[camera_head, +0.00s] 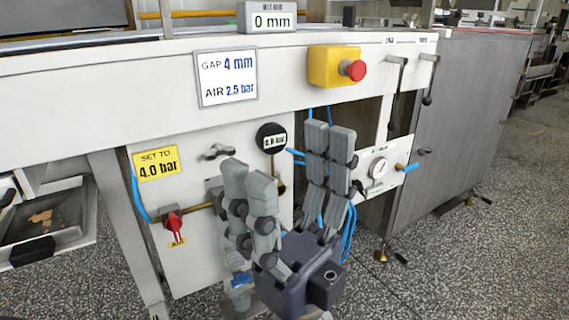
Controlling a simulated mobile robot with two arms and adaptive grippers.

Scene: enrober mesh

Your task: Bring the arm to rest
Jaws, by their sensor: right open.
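My right gripper (288,148) stands in the lower middle of the head view, fingers pointing up. Its grey finger pairs are spread apart, with nothing held between them. It is in front of the machine's white lower panel (190,255) and hides part of it. Whether it touches the panel cannot be told. My left gripper is not in view.
A red stop button (353,70) and two levers are above. Speckled floor (460,270) lies open at lower right.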

